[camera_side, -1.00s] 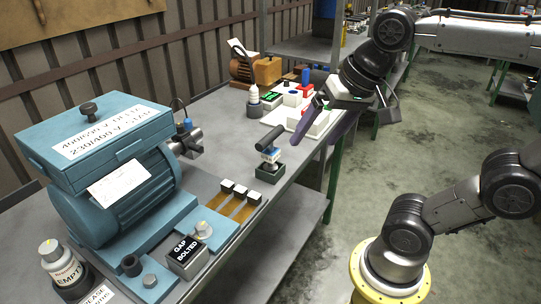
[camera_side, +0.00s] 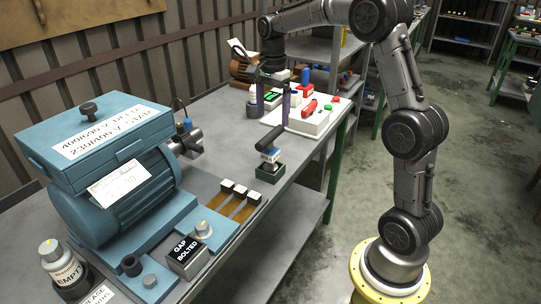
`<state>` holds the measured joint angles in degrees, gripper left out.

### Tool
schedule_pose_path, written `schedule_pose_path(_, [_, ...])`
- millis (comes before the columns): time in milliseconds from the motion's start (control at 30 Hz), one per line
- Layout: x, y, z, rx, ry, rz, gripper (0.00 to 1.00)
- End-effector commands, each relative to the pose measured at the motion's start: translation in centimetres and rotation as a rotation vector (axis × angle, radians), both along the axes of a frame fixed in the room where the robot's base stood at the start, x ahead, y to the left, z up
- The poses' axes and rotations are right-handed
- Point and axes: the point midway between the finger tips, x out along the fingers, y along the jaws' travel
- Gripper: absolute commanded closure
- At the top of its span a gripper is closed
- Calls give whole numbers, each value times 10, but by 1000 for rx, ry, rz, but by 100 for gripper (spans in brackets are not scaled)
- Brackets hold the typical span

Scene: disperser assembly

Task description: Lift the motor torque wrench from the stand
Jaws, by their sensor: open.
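Whether the fingers touch or straddle the handle cannot be told from this angle.
A large teal motor (camera_side: 115,190) fills the bench's left side. A white box (camera_side: 310,122) with a red item and coloured buttons stands behind the stand. Three brown strips with white blocks (camera_side: 240,192) lie in front.

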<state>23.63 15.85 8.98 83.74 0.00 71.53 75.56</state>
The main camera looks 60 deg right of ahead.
Motion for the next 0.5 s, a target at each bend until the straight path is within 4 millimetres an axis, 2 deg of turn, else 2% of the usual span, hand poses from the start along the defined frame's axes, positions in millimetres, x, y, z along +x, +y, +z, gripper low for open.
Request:
schedule_pose_path(300, [-1, 1, -58, 1, 3, 3, 7])
schedule_pose_path(500, [0, 1, -75, 0, -1, 3, 7])
